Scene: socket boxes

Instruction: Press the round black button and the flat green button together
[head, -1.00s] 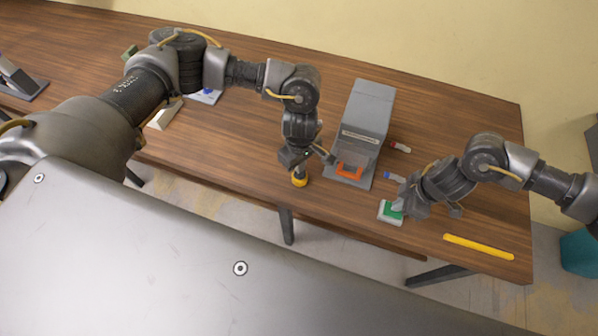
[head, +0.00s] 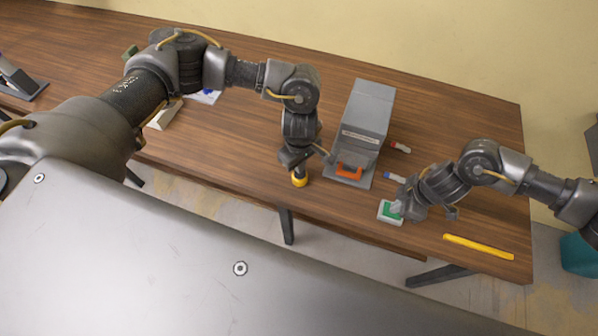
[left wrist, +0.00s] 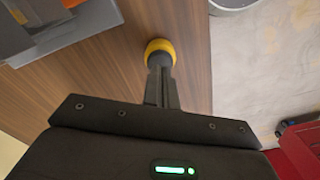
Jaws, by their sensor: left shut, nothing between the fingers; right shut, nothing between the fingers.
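The round black button sits in a yellow housing (head: 299,182) near the table's front edge. In the left wrist view its yellow rim (left wrist: 160,46) shows, with the black top partly hidden by my fingers. My left gripper (head: 299,174) is shut, its tips over the black button and seemingly touching it. The flat green button (head: 388,210) is on a small pale box (head: 391,219) to the right at the front edge. My right gripper (head: 397,208) is shut, its tips at the green button; whether they touch it I cannot tell.
A grey box with an orange part (head: 348,172) stands between the two buttons, further back. Red-tipped (head: 401,147) and blue-tipped (head: 394,178) small items lie right of it. A yellow bar (head: 478,247) lies at the right front edge.

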